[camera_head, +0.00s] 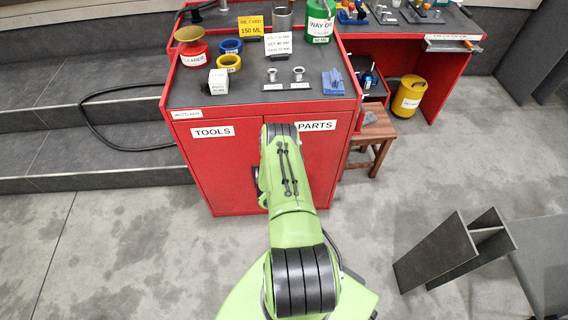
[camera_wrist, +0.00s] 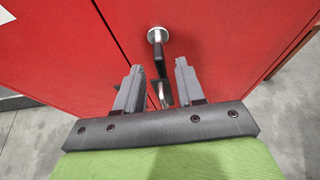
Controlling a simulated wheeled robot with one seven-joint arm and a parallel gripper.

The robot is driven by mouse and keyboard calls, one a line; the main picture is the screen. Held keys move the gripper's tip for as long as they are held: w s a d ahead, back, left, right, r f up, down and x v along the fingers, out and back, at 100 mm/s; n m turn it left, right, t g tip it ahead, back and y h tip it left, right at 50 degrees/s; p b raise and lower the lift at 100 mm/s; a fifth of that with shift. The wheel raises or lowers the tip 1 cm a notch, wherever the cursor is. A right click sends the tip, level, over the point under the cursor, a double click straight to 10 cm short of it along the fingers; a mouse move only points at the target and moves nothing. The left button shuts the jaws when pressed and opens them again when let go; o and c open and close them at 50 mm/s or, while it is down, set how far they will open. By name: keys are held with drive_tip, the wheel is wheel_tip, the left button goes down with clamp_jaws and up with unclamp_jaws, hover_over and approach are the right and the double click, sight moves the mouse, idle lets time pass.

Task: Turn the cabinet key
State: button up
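The red cabinet (camera_head: 222,165) stands ahead, with doors labelled TOOLS and PARTS. My gripper (camera_wrist: 158,67) is open in front of the doors in the wrist view, its two fingers apart. A black bar handle (camera_wrist: 161,62) with a round chrome mount (camera_wrist: 157,35) shows between and beyond the fingertips. A small metallic piece (camera_wrist: 162,93) shows lower between the fingers, partly hidden. I cannot tell whether it is the key or the handle's lower mount. Nothing is seen clamped in the fingers. In the head view my arm hides the gripper and most of the door seam.
A wooden stool (camera_head: 374,137) stands at the right. Grey metal plates (camera_head: 440,255) stand on the floor at right. Floor at the left is clear.

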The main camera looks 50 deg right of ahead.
drive_tip(key=shift+b+x, duration=0.8)
drive_tip(key=shift+x, duration=1.65)
clamp_jaws()
